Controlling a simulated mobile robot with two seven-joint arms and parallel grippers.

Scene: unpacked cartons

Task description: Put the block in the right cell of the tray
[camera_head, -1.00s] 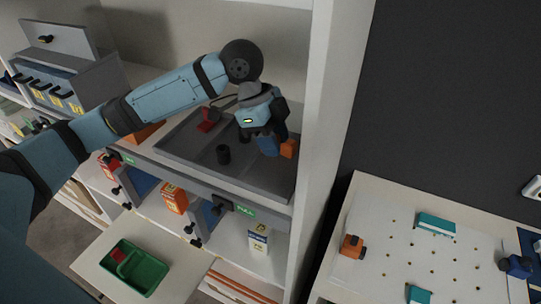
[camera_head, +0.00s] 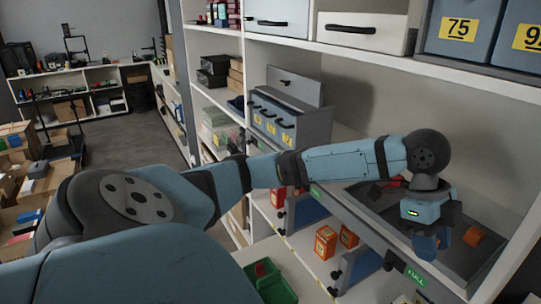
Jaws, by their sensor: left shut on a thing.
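My left gripper (camera_head: 430,232) reaches in from the left over a grey tray (camera_head: 365,199) on the shelf. It points down and is shut on a blue block (camera_head: 427,248), which its fingers partly cover. An orange block (camera_head: 473,236) lies in the right part of the tray, to the right of the gripper. A red piece (camera_head: 394,183) is in the tray's left part, partly hidden behind my arm. I cannot tell whether the blue block touches the tray floor. My right gripper is out of view.
A green bin (camera_head: 275,284) with a red item stands below at the front. Orange boxes (camera_head: 326,242) and blue-fronted compartments sit under the tray. A white shelf board (camera_head: 390,62) with bins is above. A grey drawer unit (camera_head: 290,115) stands left of the tray.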

